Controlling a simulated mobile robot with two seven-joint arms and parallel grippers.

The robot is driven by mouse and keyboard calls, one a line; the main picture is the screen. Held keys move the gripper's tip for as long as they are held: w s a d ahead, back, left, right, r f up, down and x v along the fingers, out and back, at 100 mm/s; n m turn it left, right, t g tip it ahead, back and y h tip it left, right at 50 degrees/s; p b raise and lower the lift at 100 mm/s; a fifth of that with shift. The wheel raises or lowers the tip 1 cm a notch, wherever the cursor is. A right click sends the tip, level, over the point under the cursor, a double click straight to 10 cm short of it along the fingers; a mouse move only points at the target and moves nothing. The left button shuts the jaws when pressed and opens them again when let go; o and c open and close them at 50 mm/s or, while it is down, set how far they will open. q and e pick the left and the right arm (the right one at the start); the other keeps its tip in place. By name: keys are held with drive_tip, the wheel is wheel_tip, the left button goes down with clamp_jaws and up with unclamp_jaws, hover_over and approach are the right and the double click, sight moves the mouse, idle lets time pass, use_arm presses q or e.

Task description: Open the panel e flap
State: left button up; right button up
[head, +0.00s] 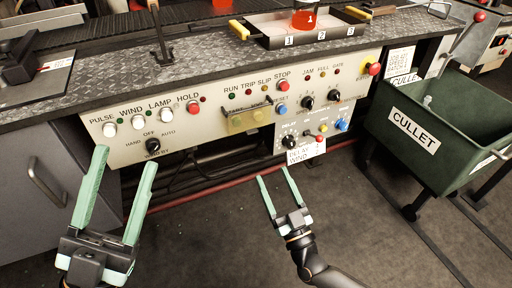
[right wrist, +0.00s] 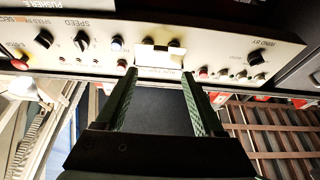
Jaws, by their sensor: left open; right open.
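A small yellowish flap (head: 248,121) sits on the front of the control panel, below the RUN, TRIP and SLIP lamps. Round shapes show through or on it; I cannot read a panel letter. In the right wrist view the flap (right wrist: 158,57) appears pale, just beyond and between the fingertips. My right gripper (head: 273,174) is open and empty, below the flap and apart from it, fingers pointing toward the panel. It also shows in the right wrist view (right wrist: 158,76). My left gripper (head: 126,158) is open and empty, in front of the panel's left end near the WIND BY knob.
The control panel (head: 215,125) carries several buttons and knobs, with a lower box (head: 312,140) of knobs jutting below. A green cullet bin (head: 425,150) stands at the right. A tray (head: 305,35) with yellow handles sits on the bench above. Floor before the panel is clear.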

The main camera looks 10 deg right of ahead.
sight(252, 122)
drive_tip(key=b+x, duration=0.2)
drive_tip(key=x, duration=1)
drive_tip(key=shift+c, duration=0.2)
clamp_jaws()
idle(0.9)
